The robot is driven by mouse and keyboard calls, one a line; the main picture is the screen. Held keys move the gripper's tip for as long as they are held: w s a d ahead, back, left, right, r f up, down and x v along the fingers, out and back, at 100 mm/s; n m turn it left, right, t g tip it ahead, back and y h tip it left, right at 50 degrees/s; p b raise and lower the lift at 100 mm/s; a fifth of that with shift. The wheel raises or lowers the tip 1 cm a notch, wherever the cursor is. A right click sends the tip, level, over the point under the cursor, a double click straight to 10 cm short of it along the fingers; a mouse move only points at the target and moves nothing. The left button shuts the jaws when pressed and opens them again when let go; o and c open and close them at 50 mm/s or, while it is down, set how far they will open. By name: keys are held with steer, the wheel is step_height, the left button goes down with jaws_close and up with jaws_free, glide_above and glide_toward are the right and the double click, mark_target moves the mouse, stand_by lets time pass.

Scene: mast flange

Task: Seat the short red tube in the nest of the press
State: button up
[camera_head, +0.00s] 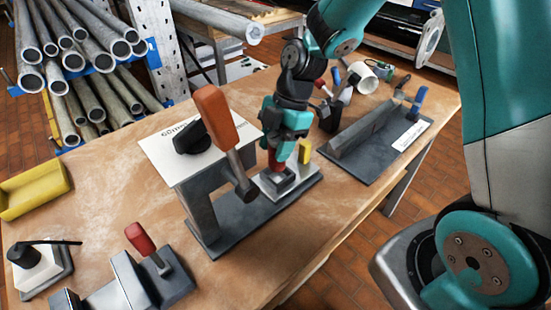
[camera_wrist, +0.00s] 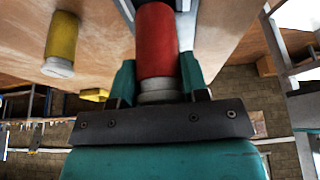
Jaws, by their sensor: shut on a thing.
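The short red tube (camera_head: 275,160) is between the fingers of my gripper (camera_head: 284,143), upright just over the square grey nest (camera_head: 281,179) of the press. In the head view its lower end meets or nearly meets the nest; I cannot tell whether it is inside. In the wrist view the red tube (camera_wrist: 156,45) stands between my gripper's teal fingers (camera_wrist: 157,82), with a pale grey collar at its gripper end. The press (camera_head: 202,215) has a white top plate and an orange-handled lever (camera_head: 216,118). My gripper is shut on the tube.
A short yellow tube (camera_head: 304,152) stands just right of the nest, also in the wrist view (camera_wrist: 61,42). The orange lever is close on the left. A dark fixture plate (camera_head: 375,145) lies to the right, a red-handled clamp (camera_head: 139,238) at front left. Bare tabletop is in front.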

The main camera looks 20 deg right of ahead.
mark_target(273, 169)
steer(key=shift+f, duration=2.3)
steer(key=shift+f, duration=0.2)
steer(key=o, duration=1)
steer(key=shift+r, duration=0.1)
steer(key=shift+c, duration=0.2)
steer(key=shift+r, duration=0.1)
